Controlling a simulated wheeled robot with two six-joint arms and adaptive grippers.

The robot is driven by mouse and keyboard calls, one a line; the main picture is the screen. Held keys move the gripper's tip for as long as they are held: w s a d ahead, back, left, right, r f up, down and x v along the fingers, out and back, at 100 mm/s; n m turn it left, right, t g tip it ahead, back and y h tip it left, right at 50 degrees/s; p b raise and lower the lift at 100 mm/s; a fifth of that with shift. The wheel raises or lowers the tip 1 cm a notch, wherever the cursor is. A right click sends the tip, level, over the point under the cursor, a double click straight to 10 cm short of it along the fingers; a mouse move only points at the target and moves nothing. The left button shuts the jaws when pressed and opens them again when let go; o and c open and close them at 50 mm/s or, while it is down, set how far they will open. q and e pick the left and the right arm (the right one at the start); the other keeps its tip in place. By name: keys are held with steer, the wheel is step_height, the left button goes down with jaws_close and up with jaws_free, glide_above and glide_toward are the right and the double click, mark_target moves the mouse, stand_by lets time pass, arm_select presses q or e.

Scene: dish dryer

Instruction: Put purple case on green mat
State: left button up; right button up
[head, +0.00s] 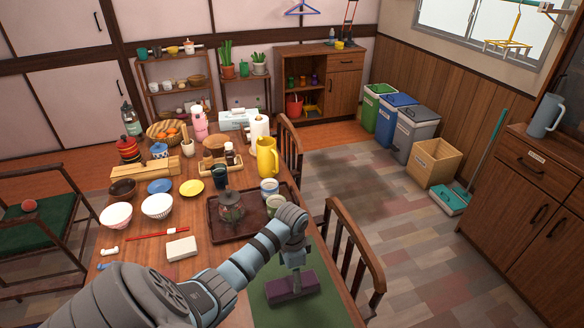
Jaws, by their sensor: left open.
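The purple case (306,284) lies on the green mat (268,312) at the near end of the wooden table. My left gripper (296,286) points down right at the case, its fingers at the case's top. It is open, and the fingertips are small and partly merged with the case in the picture. My left arm hides part of the mat and the table's near left side. My right gripper is not in view.
A dark tray (218,236) with a glass teapot and cups lies just beyond my arm. A white block (181,248), bowls and a yellow pitcher (267,158) crowd the table. A wooden chair (352,250) stands close on the right.

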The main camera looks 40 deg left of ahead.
mark_target(292, 284)
arm_select(q)
step_height(292, 284, up, 6)
steer(key=p, duration=0.1)
steer(key=shift+d, duration=0.1)
stand_by(0.4)
